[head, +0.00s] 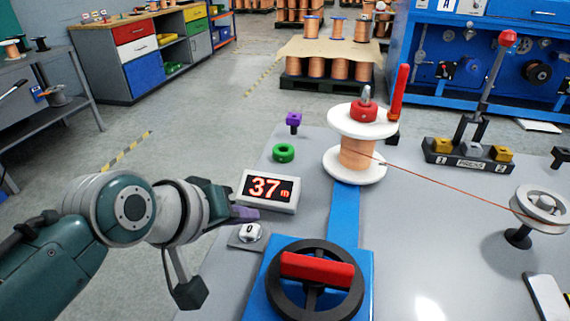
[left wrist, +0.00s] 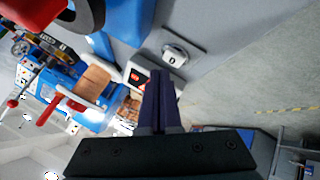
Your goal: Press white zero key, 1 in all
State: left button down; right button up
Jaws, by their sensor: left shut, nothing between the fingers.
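The white zero key (head: 251,232) is a small round button marked 0 on a grey plate at the table's left edge. It also shows in the left wrist view (left wrist: 175,56), just beyond the fingertips. My left gripper (head: 247,212) is shut and empty, its purple fingers pointing right, by the front of the display and just behind the key in the head view. In the left wrist view the closed fingers (left wrist: 161,78) show a gap to the key in the picture; whether they touch it I cannot tell. My right gripper is not in view.
A counter display (head: 269,190) reading 37 m stands beside the fingers. A black handwheel with a red bar (head: 317,268) sits in front. A copper wire spool (head: 357,152) stands behind, its wire running right to a pulley (head: 541,207). Green and purple parts lie at the back.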

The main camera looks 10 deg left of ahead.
aim_at(246, 235)
pick_arm(q)
jog(key=shift+f, duration=0.1)
jog(key=shift+f, duration=0.35)
jog(key=shift+f+b, duration=0.4)
jog(key=shift+b, duration=0.05)
dwell(0.8)
jog(key=shift+r, duration=0.1)
jog(key=shift+r+p, duration=0.75)
jog(key=shift+p, duration=0.25)
notch_tip(246, 235, up, 5)
jog(key=p, duration=0.5)
dwell(0.5)
